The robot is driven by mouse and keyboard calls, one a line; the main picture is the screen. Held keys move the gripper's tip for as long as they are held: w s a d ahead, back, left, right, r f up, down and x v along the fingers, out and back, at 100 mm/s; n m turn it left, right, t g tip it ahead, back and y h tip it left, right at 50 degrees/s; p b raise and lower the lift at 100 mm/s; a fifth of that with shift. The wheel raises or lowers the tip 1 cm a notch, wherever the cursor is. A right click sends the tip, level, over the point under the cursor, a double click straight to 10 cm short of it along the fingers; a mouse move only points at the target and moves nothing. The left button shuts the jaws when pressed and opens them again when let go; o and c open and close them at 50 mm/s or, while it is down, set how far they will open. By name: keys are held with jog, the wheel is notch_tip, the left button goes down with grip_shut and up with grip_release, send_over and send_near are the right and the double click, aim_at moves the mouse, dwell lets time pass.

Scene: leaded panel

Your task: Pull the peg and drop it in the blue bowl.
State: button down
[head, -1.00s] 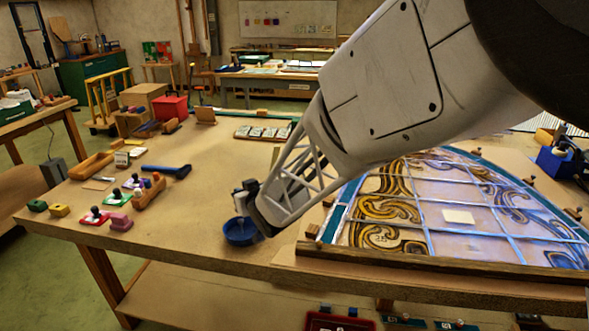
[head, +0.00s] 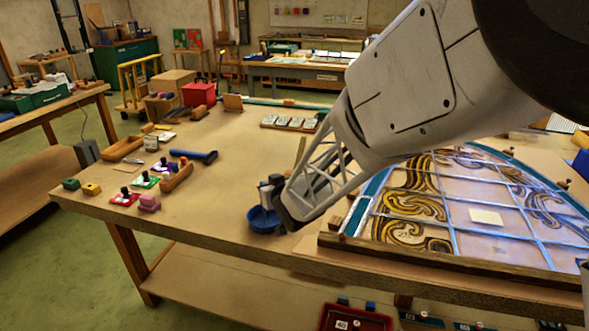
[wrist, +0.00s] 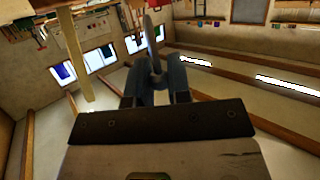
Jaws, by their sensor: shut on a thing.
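The blue bowl (head: 262,222) stands on the bench near its front edge, left of the leaded panel (head: 486,217). My gripper (head: 268,190) is just above and behind the bowl in the head view, and my wrist hides part of the bowl's right side. In the wrist view my gripper (wrist: 156,82) is shut on a thin, pale grey piece that looks like the peg (wrist: 150,42); it sticks out beyond the fingertips. I cannot make out the peg in the head view. The inside of the bowl is mostly hidden.
A wooden batten (head: 440,264) runs along the panel's front edge. A blue-handled tool (head: 195,156), a wooden block (head: 176,178) and several small coloured pieces lie to the left. A pale card (head: 485,217) lies on the panel. Bench between bowl and pink block (head: 149,203) is clear.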

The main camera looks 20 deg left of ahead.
jog(key=shift+f, duration=1.9)
jog(key=c, duration=1)
grip_release()
jog(key=shift+s+d, duration=0.1)
jog(key=shift+v, duration=3.8)
